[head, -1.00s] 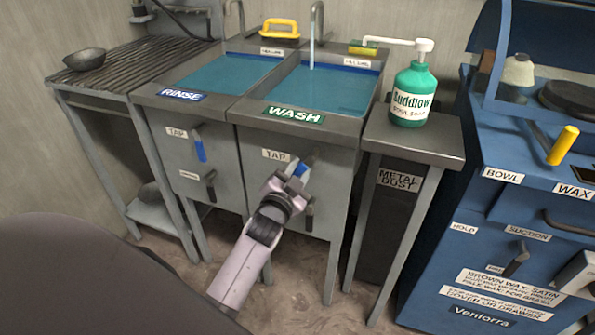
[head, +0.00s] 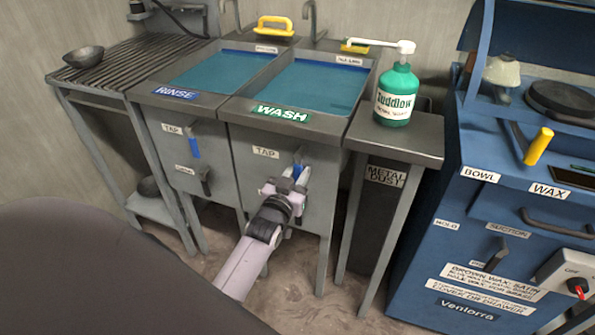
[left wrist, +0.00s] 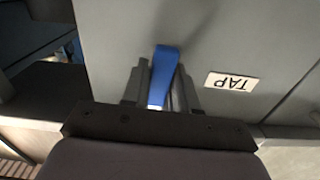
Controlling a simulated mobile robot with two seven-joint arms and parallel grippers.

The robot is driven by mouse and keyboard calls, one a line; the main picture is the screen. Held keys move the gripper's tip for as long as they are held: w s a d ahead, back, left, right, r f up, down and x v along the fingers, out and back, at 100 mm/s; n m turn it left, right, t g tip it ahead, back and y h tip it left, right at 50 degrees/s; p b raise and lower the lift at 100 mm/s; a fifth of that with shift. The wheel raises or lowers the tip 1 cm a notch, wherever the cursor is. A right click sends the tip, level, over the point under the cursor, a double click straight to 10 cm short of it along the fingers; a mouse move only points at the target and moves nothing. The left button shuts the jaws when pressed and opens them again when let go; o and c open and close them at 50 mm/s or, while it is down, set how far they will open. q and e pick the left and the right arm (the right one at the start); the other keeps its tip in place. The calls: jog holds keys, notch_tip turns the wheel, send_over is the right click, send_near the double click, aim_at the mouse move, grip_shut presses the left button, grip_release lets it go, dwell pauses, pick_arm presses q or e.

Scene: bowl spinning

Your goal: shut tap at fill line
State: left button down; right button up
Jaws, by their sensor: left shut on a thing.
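The wash basin (head: 270,130) holds blue-green water, with its surface close to the small fill-line label (head: 349,61) at the back right. No stream shows below its spout (head: 309,18). The blue tap handle (head: 298,171) is on the basin's front, right of the TAP label (head: 265,152). My left gripper (head: 292,184) is shut on this handle. In the left wrist view, the blue handle (left wrist: 163,75) stands between the dark fingers, beside an upside-down TAP label (left wrist: 231,81). The gripper hides part of the lever. My right gripper is not in view.
The rinse basin (head: 178,103) with its own blue tap lever (head: 194,147) stands to the left. A side table (head: 400,141) with a green soap pump bottle (head: 396,98) and a blue machine (head: 470,235) stand to the right. The floor in front shows some free room.

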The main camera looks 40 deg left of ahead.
pick_arm(q)
jog(key=shift+w+d+r+n, duration=0.1)
jog(key=shift+d+n, duration=0.05)
jog(key=shift+n, duration=0.25)
jog(key=c, duration=1)
grip_release()
jog(key=shift+o, duration=0.2)
